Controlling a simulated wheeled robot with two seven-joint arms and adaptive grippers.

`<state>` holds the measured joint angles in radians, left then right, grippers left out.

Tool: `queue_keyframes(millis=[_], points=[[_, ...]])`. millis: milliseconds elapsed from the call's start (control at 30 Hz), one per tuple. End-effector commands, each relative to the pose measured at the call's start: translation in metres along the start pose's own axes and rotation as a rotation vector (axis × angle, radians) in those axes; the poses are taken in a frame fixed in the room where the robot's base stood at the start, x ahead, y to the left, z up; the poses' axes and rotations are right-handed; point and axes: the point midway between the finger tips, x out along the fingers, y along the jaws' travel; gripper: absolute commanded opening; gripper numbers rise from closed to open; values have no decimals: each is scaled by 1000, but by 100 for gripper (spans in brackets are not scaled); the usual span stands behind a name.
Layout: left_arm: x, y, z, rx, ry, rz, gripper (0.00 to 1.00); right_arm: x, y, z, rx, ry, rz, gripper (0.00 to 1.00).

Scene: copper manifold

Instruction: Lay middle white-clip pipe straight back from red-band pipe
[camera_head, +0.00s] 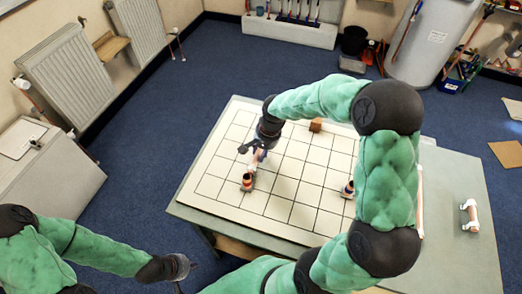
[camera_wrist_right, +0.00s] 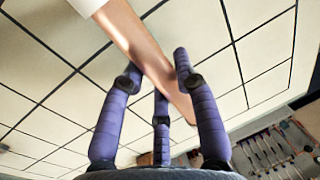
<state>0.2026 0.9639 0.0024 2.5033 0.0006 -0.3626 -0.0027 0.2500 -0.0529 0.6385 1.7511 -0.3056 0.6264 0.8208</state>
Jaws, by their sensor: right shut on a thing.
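My right gripper (camera_head: 256,150) is over the left part of the gridded board. In the right wrist view its purple fingers (camera_wrist_right: 158,85) are shut around a copper pipe (camera_wrist_right: 140,38) with a white part at its far end. The pipe slants across the view, close over the board; I cannot tell whether it touches. In the head view the hand mostly hides it. A short piece with red and white bands (camera_head: 247,183) stands on the board just below the gripper. My left gripper (camera_head: 182,268) hangs off the table at lower left; its fingers are too small to judge.
The white gridded board (camera_head: 290,195) lies on a grey-green table (camera_head: 455,262). A second banded piece (camera_head: 348,189) and a wooden block (camera_head: 316,125) stand on it. Another copper pipe with white ends (camera_head: 469,215) lies at the table's right. My right arm crosses over the board's right side.

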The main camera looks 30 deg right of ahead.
Motion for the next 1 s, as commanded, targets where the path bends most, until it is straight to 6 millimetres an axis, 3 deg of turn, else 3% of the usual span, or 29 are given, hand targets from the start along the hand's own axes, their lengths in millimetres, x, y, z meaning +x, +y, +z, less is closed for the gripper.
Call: queue_keyframes(millis=[933, 967, 1000], points=[[4, -2, 0, 0, 0, 0, 0, 8, 2, 0, 0, 0, 0, 0], [4, -2, 0, 0, 0, 0, 0, 7, 1, 0, 0, 0, 0, 39], [4, -1, 0, 0, 0, 0, 0, 7, 1, 0, 0, 0, 0, 50]])
